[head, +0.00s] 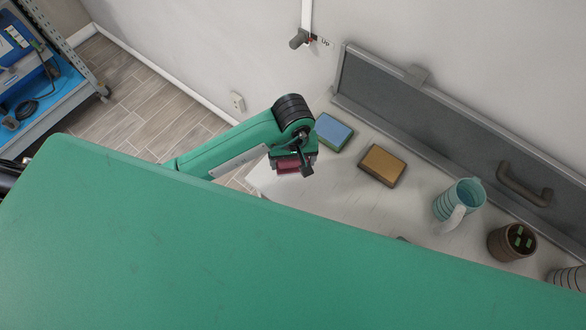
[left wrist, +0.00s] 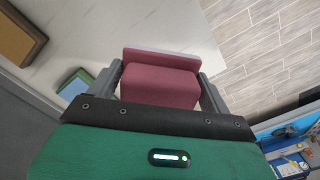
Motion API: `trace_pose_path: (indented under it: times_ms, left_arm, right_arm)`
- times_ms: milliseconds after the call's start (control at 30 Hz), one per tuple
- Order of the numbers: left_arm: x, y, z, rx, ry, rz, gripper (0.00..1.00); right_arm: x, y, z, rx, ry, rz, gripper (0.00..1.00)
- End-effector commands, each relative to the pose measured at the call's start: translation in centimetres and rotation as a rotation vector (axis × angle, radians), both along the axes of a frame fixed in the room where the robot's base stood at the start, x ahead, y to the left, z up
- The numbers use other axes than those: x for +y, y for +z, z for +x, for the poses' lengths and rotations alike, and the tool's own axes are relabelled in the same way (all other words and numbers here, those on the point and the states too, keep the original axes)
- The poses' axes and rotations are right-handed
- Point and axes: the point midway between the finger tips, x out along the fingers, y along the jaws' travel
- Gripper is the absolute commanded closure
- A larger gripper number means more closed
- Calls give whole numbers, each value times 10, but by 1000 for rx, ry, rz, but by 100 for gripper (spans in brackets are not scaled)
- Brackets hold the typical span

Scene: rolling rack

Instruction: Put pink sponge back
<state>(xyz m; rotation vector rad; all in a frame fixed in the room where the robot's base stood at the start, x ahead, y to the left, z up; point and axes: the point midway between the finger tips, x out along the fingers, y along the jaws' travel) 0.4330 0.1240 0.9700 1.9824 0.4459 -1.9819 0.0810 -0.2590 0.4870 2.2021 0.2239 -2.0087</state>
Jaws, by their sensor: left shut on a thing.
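The pink sponge (left wrist: 160,80) is a dark pink block with a paler pink layer, seen large in the left wrist view. My left gripper (left wrist: 160,88) is shut on it, with one finger on each side. In the head view the left gripper (head: 293,164) is over the near left end of the white counter, and part of the pink sponge (head: 288,163) shows below it. Most of the sponge is hidden there by the gripper. My right gripper is not in view.
On the white counter (head: 310,185), a blue-green sponge (head: 332,131) and an orange-brown sponge (head: 382,164) lie to the right of the gripper. A teal mug (head: 458,200) and a brown cup (head: 510,242) stand further right. A grey panel (head: 440,120) runs along the back. A green surface fills the foreground.

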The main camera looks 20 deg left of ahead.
Motion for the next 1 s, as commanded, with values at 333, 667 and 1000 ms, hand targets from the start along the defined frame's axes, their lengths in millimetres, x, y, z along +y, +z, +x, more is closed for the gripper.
trace_pose_path:
  times_ms: [333,667,1000]
  left_arm:
    - [0,-44,0,1,1,0,40]
    - [0,-77,0,-2,0,-1,40]
    - [0,-78,1,-2,-1,0,7]
  right_arm:
    - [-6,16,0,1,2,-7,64]
    - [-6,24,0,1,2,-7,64]
    - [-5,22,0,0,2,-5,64]
